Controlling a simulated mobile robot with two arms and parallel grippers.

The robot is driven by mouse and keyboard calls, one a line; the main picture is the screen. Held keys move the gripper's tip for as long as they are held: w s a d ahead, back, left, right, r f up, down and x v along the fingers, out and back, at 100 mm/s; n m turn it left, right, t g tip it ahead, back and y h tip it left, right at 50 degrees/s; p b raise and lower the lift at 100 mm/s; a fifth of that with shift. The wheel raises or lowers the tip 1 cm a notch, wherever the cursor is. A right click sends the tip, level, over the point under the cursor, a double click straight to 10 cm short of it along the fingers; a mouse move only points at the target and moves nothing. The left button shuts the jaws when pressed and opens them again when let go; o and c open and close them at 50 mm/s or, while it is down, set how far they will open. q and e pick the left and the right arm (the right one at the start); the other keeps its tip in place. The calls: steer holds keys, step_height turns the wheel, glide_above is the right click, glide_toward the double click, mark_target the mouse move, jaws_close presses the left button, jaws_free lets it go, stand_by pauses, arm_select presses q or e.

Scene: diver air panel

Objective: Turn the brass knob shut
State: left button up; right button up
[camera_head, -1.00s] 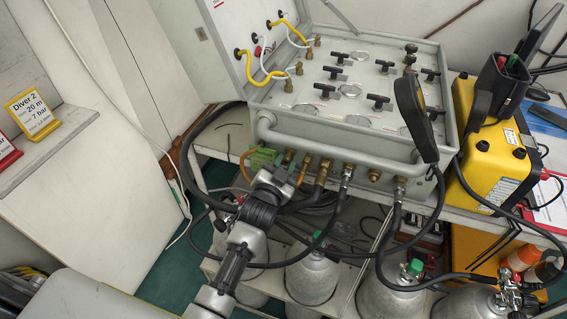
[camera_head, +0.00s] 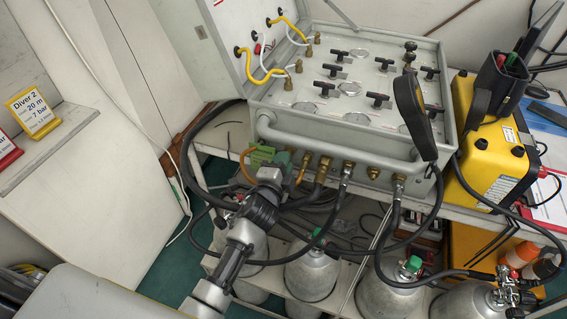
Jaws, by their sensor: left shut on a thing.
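The grey air panel (camera_head: 330,158) stands on a white shelf, with brass fittings along its lower front face. My left gripper (camera_head: 279,168) is up against the left end of that row, shut on a small brass part there. I take this part to be the brass knob, but the fingers hide most of it, so its turn position cannot be told. Next to the gripper on the right are a brass fitting (camera_head: 323,168) with a dark hose and another hose fitting (camera_head: 347,171). My right gripper is not in view.
Black hoses (camera_head: 330,245) hang in loops below the panel, close to my left arm. Grey cylinders (camera_head: 312,276) stand on the lower shelf. A yellow case (camera_head: 490,160) stands at right.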

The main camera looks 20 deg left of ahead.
arm_select(q)
steer(key=shift+m, duration=0.6)
steer(key=o, duration=0.9)
steer(key=shift+s+a+b, duration=0.2)
steer(key=shift+s+b, duration=0.45)
steer(key=shift+s, duration=4.8)
